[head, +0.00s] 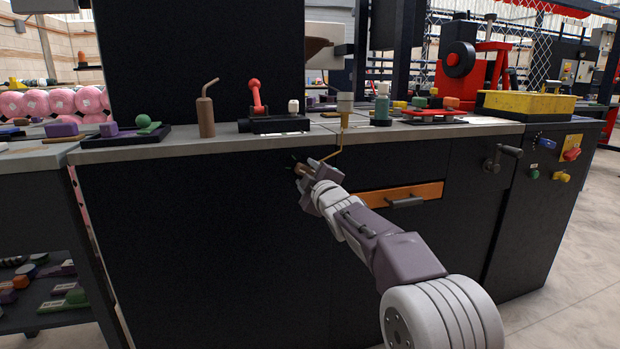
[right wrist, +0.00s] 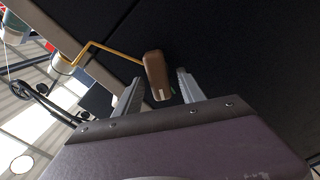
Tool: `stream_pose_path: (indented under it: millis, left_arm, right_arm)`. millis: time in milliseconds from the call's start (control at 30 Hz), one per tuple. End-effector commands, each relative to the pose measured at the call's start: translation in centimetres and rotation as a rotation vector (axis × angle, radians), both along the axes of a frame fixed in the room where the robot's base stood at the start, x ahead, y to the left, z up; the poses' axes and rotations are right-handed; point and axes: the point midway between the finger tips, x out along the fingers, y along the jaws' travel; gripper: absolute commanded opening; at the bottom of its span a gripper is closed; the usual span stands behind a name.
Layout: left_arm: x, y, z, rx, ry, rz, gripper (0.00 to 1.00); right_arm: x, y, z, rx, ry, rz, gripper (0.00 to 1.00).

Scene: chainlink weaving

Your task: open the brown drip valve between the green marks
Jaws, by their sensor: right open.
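The brown drip valve (right wrist: 155,70) is a rounded brown lever with a pale line at its near end. It hangs at the end of a thin bent brass pipe (right wrist: 95,46), which also shows in the head view (head: 341,140) coming down in front of the bench edge. My right gripper (right wrist: 158,86) is open, with one finger on each side of the brown lever; contact cannot be told. In the head view my right gripper (head: 306,176) covers most of the valve. A small green spot shows beside the lever in the right wrist view; the marks are otherwise hidden. My left gripper is out of view.
The dark bench front is close behind the valve. An orange drawer (head: 420,192) with a grey handle is to the right. On the bench top (head: 225,143) stand a brown bottle (head: 206,112), a red-handled device (head: 256,98) and a green bottle (head: 382,105).

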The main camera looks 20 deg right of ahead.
Motion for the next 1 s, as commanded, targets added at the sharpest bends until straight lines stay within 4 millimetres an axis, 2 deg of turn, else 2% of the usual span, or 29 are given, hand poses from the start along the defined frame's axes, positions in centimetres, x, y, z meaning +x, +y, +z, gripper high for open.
stream_pose_path:
  millis: [300, 433, 567, 833, 867, 933, 967, 1000]
  left_arm:
    - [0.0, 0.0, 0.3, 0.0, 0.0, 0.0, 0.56]
    - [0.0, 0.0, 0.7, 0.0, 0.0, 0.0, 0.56]
    - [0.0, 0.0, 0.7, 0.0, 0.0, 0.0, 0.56]
    - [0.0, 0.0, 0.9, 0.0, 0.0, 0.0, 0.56]
    - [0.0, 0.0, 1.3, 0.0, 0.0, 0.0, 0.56]
    - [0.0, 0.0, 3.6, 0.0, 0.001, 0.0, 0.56]
    - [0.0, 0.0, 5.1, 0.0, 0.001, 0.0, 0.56]
    - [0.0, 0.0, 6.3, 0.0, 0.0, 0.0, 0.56]
  right_arm:
    - [-5.9, -0.2, 0.2, 0.0, 0.0, 0.0, 0.47]
    - [-7.9, -0.3, 0.2, -0.001, 0.0, -0.001, 0.47]
    - [-8.7, -0.3, 0.0, -0.001, 0.0, -0.001, 0.47]
    - [-8.7, -0.3, 0.2, -0.001, 0.0, 0.0, 0.47]
    - [-8.7, -0.1, 0.6, -0.001, 0.0, 0.004, 0.47]
    - [-8.7, 0.7, 2.3, 0.001, 0.014, 0.018, 0.47]
    - [-9.0, 1.1, 1.6, 0.009, 0.058, 0.025, 0.47]
    - [-9.7, 1.4, -1.6, 0.037, 0.164, 0.02, 0.47]
